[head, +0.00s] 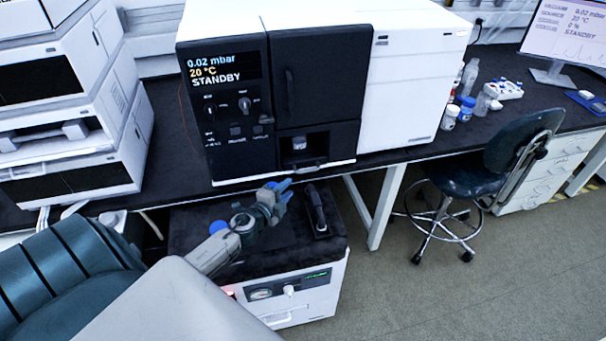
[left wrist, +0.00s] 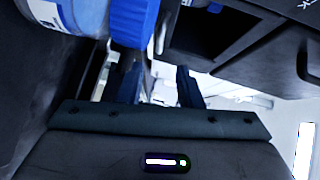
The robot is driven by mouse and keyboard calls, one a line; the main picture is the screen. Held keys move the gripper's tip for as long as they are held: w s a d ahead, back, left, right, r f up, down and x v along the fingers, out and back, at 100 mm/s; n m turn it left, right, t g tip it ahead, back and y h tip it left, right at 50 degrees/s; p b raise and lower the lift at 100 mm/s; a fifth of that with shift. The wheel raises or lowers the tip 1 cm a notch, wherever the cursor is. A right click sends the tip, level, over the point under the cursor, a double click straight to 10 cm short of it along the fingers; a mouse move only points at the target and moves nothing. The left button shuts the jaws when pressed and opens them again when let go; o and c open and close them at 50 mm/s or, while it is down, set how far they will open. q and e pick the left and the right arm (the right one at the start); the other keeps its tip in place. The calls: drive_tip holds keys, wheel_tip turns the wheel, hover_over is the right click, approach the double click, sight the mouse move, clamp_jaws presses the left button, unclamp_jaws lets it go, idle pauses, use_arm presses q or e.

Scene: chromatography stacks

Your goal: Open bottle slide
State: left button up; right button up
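The bottle slide appears to be the small recess (head: 300,143) low in the dark front of the instrument, with a pale part inside and a light lip (head: 304,165) along its bottom. My left gripper (head: 284,187) is just below and left of that lip, over the dark top of the lower unit. In the left wrist view its two dark fingers (left wrist: 160,87) stand apart with a visible gap, and I see nothing held. A blue-and-white bottle-like object (left wrist: 133,20) is close at the top left there; I cannot tell whether a finger touches it. My right gripper is out of view.
The instrument (head: 272,95) stands on a dark bench, its display reading STANDBY. Below is a white unit (head: 300,290) with a black upright handle (head: 318,212) on top. White stacked modules (head: 65,110) are at left; bottles (head: 465,108) and a chair (head: 490,165) at right.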

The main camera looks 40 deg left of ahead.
use_arm(q)
drive_tip(key=w+f, duration=0.1)
drive_tip(key=w, duration=0.9)
drive_tip(key=shift+a+f, duration=0.25)
drive_tip(key=shift+a, duration=0.05)
clamp_jaws()
